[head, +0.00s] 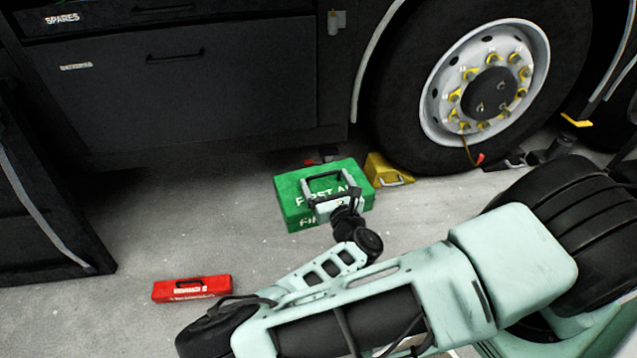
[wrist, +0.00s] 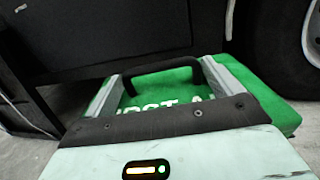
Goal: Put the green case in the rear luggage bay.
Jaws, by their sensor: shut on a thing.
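The green case (head: 290,198) is a first aid box with white lettering and a dark top handle. It is in front of the coach's side, near the wheel; I cannot tell whether it touches the floor. My gripper (head: 331,192) is at the top of the case, shut on it by its handle. In the wrist view the case (wrist: 262,103) fills the middle, with the gripper fingers (wrist: 165,92) either side of the handle. The rear luggage bay cannot be told apart for sure; a closed dark panel (head: 190,100) with a handle shows on the coach side.
A red box (head: 192,289) lies on the floor at the lower left. A yellow wheel chock (head: 385,170) stands beside the case, against the coach wheel (head: 487,90). A dark panel (head: 40,215) stands at the left. The grey floor between is mostly clear.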

